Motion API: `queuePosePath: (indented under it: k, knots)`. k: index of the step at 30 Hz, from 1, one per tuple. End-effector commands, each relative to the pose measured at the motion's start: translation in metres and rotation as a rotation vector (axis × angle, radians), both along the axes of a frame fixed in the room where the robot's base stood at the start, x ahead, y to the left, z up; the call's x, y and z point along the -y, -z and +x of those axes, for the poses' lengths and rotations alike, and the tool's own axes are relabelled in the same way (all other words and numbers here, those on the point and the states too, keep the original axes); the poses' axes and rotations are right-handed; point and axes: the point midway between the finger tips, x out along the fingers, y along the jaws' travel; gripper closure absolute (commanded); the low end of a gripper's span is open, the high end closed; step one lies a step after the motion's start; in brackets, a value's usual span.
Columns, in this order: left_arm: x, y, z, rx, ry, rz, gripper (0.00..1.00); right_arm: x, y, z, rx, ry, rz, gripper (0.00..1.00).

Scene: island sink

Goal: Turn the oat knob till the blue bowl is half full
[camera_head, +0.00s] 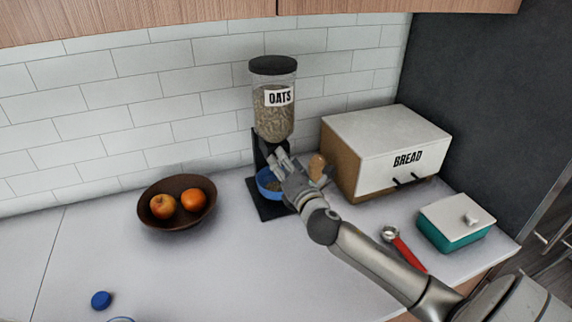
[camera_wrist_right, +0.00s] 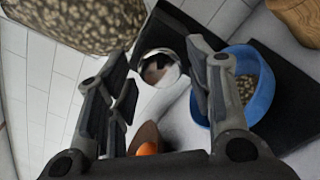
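The oat dispenser (camera_head: 274,110) stands against the tiled wall, its clear jar labelled OATS and holding oats. Its silver round knob (camera_wrist_right: 160,68) shows in the right wrist view, between the spread fingers of my right gripper (camera_wrist_right: 162,95); I see a gap on each side of it. In the head view my right gripper (camera_head: 278,162) is in front of the dispenser and covers the knob. The blue bowl (camera_head: 268,184) stands on the dispenser's black base, partly hidden by the gripper. The right wrist view shows some oats low in the bowl (camera_wrist_right: 262,95). My left gripper is not in view.
A brown bowl (camera_head: 177,220) with fruit stands to the left. A bread box (camera_head: 375,150), a teal lidded dish (camera_head: 455,232) and a red-handled tool (camera_head: 408,252) are to the right. A blue cap (camera_head: 101,300) lies front left. The counter's front middle is clear.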

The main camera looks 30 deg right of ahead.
Motion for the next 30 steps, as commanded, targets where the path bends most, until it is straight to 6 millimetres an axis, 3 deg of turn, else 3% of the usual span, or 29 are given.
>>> queuePosePath:
  k: [1, 7, 19, 30]
  knots:
    - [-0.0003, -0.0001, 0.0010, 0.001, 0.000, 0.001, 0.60, -0.0001, 0.0001, -0.0001, 0.000, 0.000, 0.000, 0.63]
    - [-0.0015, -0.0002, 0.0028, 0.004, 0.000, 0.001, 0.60, 0.0000, 0.0001, -0.0002, 0.000, 0.000, 0.000, 0.88]
    - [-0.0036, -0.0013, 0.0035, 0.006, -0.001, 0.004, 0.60, -0.0004, 0.0006, -0.0003, 0.018, 0.000, 0.082, 0.88]
    - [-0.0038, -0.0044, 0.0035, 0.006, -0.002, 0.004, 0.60, 0.0002, 0.0008, -0.0005, 0.089, 0.001, 0.377, 0.88]
